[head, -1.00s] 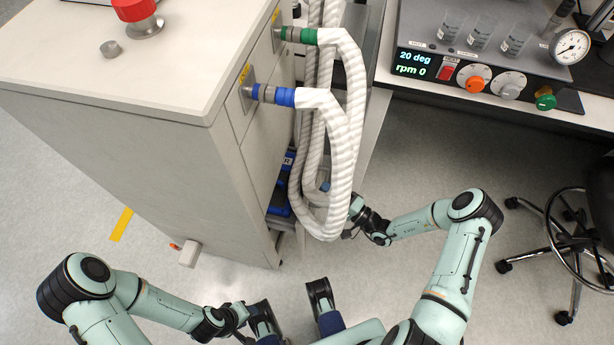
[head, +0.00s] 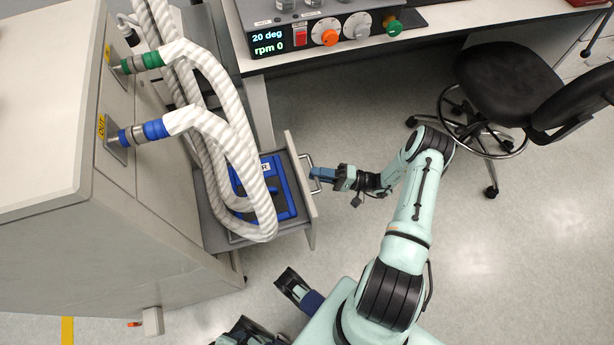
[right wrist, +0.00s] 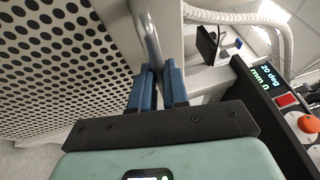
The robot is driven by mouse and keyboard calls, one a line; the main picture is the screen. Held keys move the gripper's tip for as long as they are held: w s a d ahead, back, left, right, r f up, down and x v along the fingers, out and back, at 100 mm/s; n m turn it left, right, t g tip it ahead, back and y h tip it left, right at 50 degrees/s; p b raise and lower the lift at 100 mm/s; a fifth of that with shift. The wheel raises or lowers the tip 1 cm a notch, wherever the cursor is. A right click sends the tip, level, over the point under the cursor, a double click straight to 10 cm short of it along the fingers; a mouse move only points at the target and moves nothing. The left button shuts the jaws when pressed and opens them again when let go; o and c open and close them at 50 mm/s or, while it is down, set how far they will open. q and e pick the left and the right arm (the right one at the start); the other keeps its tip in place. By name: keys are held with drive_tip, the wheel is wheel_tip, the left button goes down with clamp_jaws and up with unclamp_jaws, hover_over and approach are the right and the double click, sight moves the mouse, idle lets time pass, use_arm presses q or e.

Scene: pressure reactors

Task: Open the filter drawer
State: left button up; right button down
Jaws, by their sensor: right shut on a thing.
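The filter drawer (head: 300,180) stands pulled out of the grey cabinet, in the middle left of the head view. A blue-framed filter (head: 287,200) lies in it, partly hidden by white hoses. Its metal handle (head: 312,160) is on the front panel. My right gripper (head: 320,173) is shut on this handle from the right. In the right wrist view the blue fingers (right wrist: 157,88) close around the grey handle bar (right wrist: 146,35).
White ribbed hoses (head: 240,140) hang over the drawer from the cabinet (head: 130,220). A bench with a control unit (head: 325,35) is behind. A black swivel chair (head: 505,80) stands at the right. The floor right of the drawer is clear.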

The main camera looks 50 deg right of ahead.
use_arm(q)
drive_tip(key=shift+w, duration=0.1)
use_arm(e)
drive_tip(key=shift+s+d, duration=0.2)
drive_tip(key=shift+d, duration=0.1)
drive_tip(key=c, duration=1.1)
unclamp_jaws()
use_arm(q)
drive_tip(key=shift+f, duration=0.1)
drive_tip(key=shift+w+a+f+b, duration=0.3)
drive_tip(key=shift+w+f+b, duration=0.1)
drive_tip(key=shift+w, duration=0.15)
use_arm(e)
drive_tip(key=v, duration=1.3)
drive_tip(key=shift+s+d, duration=0.1)
